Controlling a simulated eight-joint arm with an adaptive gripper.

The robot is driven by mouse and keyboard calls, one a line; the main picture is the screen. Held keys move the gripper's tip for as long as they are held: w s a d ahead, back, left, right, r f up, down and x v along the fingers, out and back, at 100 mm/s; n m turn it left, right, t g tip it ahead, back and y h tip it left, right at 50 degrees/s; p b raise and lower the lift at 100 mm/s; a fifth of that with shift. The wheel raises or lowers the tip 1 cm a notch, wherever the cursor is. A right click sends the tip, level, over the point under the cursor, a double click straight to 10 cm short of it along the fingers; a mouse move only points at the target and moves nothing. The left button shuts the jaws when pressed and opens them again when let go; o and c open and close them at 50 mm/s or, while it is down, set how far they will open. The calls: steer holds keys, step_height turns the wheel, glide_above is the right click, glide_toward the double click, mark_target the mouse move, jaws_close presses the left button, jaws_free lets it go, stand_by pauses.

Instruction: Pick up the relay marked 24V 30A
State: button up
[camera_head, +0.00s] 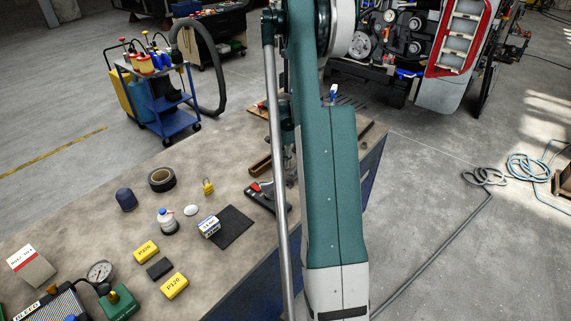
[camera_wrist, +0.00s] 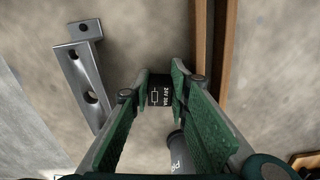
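In the wrist view a small black relay (camera_wrist: 160,92) with white lettering, which seems to read 24V 30A sideways, and a drawn symbol lies between the fingertips of my gripper (camera_wrist: 160,82). Its face points up at the camera. The green pads stand close on both sides of it and the relay fills nearly the whole gap. I cannot tell whether both pads touch it or whether it is on the bench. In the head view my gripper (camera_head: 289,172) is low over the workbench (camera_head: 120,235), partly hidden by my arm; the relay cannot be made out there.
A grey metal bracket (camera_wrist: 87,80) lies left of the fingers in the wrist view. Wooden strips (camera_wrist: 219,40) run on the right. A dark cylinder (camera_wrist: 177,142) is close below the relay. In the head view a red and black tool (camera_head: 262,196) lies near the gripper.

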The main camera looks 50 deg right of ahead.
steer(key=shift+r, duration=0.1)
steer(key=shift+r, duration=4.95)
